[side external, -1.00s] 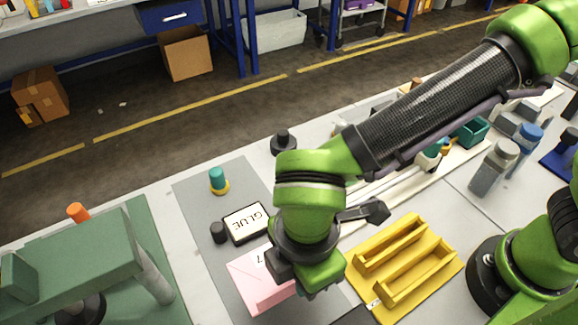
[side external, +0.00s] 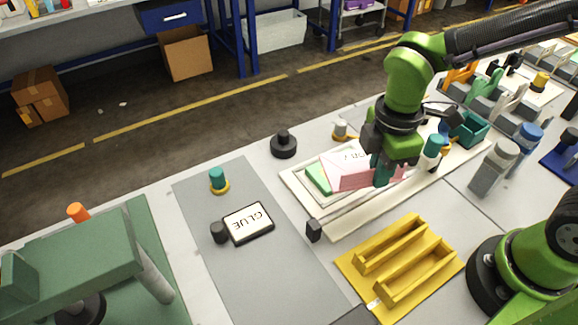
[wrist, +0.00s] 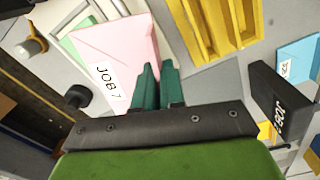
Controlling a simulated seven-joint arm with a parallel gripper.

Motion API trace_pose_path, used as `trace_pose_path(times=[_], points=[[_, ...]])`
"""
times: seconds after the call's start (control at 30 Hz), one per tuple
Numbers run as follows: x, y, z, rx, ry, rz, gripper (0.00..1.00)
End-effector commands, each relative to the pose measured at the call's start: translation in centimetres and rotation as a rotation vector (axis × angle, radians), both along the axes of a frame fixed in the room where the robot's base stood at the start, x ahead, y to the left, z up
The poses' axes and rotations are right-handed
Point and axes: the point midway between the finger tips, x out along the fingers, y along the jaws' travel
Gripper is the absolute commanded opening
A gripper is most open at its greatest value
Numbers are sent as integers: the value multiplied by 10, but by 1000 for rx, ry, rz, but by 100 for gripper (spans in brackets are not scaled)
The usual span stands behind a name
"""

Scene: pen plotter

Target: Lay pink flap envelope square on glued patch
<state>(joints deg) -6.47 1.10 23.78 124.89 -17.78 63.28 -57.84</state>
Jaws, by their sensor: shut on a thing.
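The pink flap envelope (side external: 345,172) is held by my gripper (side external: 384,172), shut on its edge, above the cream plotter bed at the back centre. In the wrist view the envelope (wrist: 125,50) bears a white "JOB 7" label, and my gripper's teal fingers (wrist: 158,82) pinch it near its lower right side. Beneath and to the left of it, a white sheet with a green patch (side external: 318,178) lies on the bed (side external: 342,222). The envelope hides part of the sheet and patch. I cannot tell whether the envelope touches the sheet.
The GLUE pad (side external: 247,223) lies on the grey mat (side external: 240,285). A yellow slotted tray (side external: 400,262) sits in front of the bed. A black knob (side external: 284,144) and a small black block (side external: 313,230) stand near the bed.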

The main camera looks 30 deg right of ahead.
Motion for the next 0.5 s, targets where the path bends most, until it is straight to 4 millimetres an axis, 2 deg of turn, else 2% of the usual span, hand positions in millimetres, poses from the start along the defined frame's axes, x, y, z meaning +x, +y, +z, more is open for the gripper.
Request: trace_pose_path(times=[0.03,0.1,0.2,0.3,0.4,0.5], points=[[-7,-27,-3,-3,-3,-12,0],[-19,-55,-10,-4,-4,6,0],[-40,-80,-21,-2,-2,60,0],[-56,-90,-32,-2,-1,143,0],[-67,-91,-40,-1,-1,240,0],[-66,-89,-41,1,-1,302,0]])
